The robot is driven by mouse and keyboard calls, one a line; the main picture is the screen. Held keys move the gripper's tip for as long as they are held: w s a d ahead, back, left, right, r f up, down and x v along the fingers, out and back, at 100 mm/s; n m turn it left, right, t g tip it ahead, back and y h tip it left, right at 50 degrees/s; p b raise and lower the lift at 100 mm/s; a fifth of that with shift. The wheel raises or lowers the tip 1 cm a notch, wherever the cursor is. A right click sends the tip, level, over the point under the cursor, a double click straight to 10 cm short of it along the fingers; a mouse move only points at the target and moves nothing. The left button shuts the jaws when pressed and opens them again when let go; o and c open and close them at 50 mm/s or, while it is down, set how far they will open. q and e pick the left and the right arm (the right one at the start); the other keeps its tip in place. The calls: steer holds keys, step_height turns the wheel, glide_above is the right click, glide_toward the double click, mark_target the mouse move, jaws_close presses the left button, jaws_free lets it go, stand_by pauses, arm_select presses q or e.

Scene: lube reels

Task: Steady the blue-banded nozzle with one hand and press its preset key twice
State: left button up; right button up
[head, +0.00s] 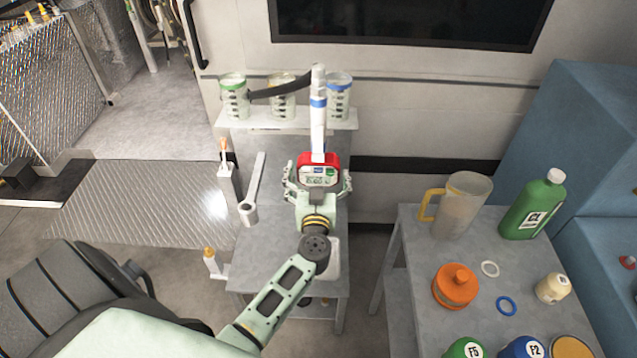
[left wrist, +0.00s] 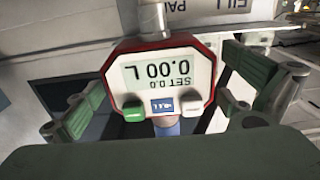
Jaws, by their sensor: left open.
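The blue-banded nozzle (head: 318,120) stands upright at the small grey stand, with a white tube and a red-rimmed meter (head: 319,172). In the left wrist view the meter (left wrist: 172,78) appears upside down; its display reads "SET 0.0" and "0.00 L". Below the display are a green key (left wrist: 133,111), a blue label (left wrist: 162,105) and a pale grey key (left wrist: 190,106). Which key is the preset is not legible. My left gripper (head: 318,185) is open, with one finger on each side of the meter and visible gaps. My right gripper is not in view.
Several clear jars, one green-banded (head: 233,97) and one blue-banded (head: 339,97), stand on the raised shelf (head: 262,121) behind. A right-hand table (head: 405,262) holds a jug (head: 464,205), a green bottle (head: 533,207) and an orange container (head: 455,286). A chair (head: 60,300) stands at left.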

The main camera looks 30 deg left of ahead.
arm_select(q)
steer(key=shift+w+a, duration=0.15)
steer(key=shift+w, duration=0.1)
steer(key=c, duration=1.6)
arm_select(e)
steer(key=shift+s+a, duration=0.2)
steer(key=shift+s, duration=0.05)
arm_select(q)
steer(key=shift+c, duration=0.2)
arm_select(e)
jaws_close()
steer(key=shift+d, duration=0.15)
